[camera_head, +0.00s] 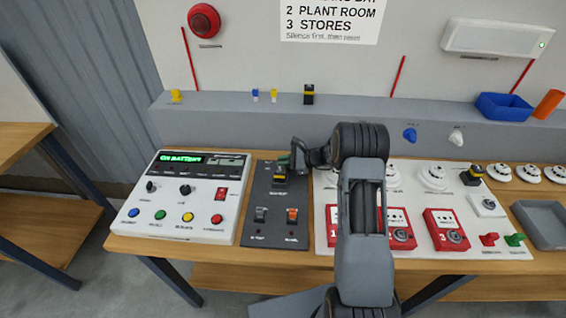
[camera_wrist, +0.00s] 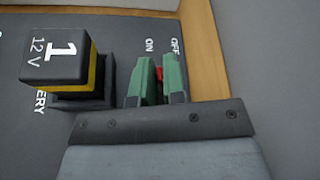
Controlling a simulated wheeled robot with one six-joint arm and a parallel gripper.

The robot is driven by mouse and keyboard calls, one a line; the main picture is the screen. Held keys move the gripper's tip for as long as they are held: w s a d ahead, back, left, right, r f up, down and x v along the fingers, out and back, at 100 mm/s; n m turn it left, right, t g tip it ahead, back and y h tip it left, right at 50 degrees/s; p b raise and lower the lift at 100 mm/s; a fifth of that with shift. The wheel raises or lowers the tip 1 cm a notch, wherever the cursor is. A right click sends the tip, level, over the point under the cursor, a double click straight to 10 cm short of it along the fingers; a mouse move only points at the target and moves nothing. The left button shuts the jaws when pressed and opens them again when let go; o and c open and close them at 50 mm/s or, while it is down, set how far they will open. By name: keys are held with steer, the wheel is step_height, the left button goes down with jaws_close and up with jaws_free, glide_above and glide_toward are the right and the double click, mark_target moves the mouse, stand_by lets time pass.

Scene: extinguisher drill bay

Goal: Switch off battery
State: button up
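In the wrist view, my gripper (camera_wrist: 159,82) has its two green fingers close together between the ON and OFF labels of the dark switch panel (camera_wrist: 105,32). A small red switch lever (camera_wrist: 160,74) shows in the narrow gap and appears held between them; the rest of the switch is hidden. Left of the fingers, a black and yellow battery block (camera_wrist: 58,58) marked 1 and 12 V sits in a holder. In the head view, my gripper (camera_head: 291,160) is at the panel's top edge, just behind the battery block (camera_head: 280,178). The green display (camera_head: 181,157) reads ON BATTERY.
A white control box (camera_head: 170,208) with buttons stands left of the panel. A white board (camera_head: 470,205) with red call points (camera_head: 446,229) is to the right, partly behind my arm. A grey ledge (camera_head: 230,103) with small items runs behind the bench.

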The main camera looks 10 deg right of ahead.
jaws_close()
